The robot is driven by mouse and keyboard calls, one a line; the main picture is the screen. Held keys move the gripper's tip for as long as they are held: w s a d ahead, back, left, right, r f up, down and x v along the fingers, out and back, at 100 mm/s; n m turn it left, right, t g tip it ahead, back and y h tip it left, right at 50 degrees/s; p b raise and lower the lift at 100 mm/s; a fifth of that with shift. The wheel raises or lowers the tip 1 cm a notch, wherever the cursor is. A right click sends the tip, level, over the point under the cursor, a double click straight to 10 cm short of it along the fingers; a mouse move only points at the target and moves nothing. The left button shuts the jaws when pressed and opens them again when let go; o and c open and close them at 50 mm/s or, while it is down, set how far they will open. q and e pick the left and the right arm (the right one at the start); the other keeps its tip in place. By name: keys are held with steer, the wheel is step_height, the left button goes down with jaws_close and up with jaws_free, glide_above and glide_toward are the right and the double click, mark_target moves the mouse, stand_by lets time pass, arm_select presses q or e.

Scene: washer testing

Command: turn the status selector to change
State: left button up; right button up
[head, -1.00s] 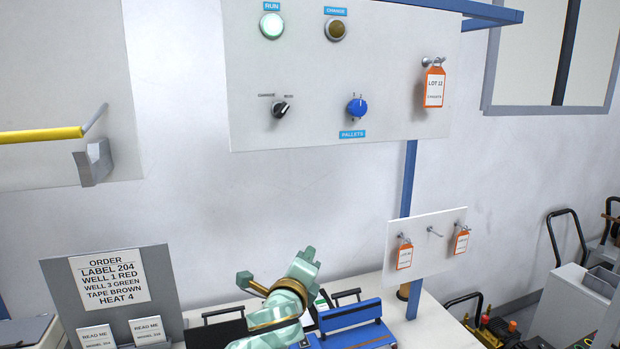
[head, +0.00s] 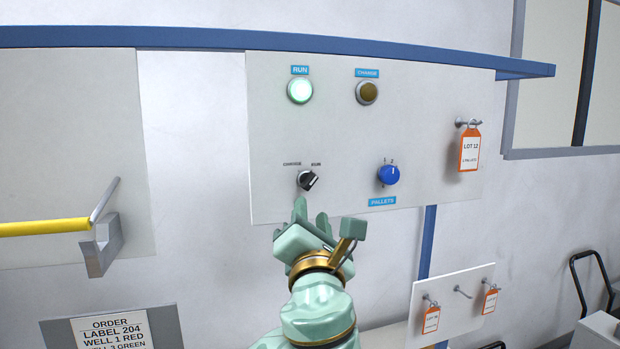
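The status selector (head: 307,180) is a small black knob on the white wall panel, with CHANGE printed at its upper left and RUN at its upper right. Its pointer leans to the upper right, toward RUN. The round RUN lamp (head: 300,90) glows pale green, and the CHANGE lamp (head: 367,92) is a dull brown. My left gripper (head: 311,212) is just below the selector in the picture, fingers pointing up at it. A gap shows between its fingers, with nothing in it. It does not appear to touch the knob. My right gripper is not in view.
A blue PALLETS knob (head: 388,175) sits to the right of the selector. An orange LOT 12 tag (head: 469,149) hangs from a peg farther right. A small board (head: 453,302) with more orange tags is below. A yellow-handled lever (head: 45,227) is at left.

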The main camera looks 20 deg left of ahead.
mark_target(311, 184)
arm_select(q)
steer(key=p+x, duration=0.3)
steer(key=x, duration=0.6)
steer(key=shift+w+r, duration=0.25)
steer(key=shift+w, duration=0.1)
jaws_close()
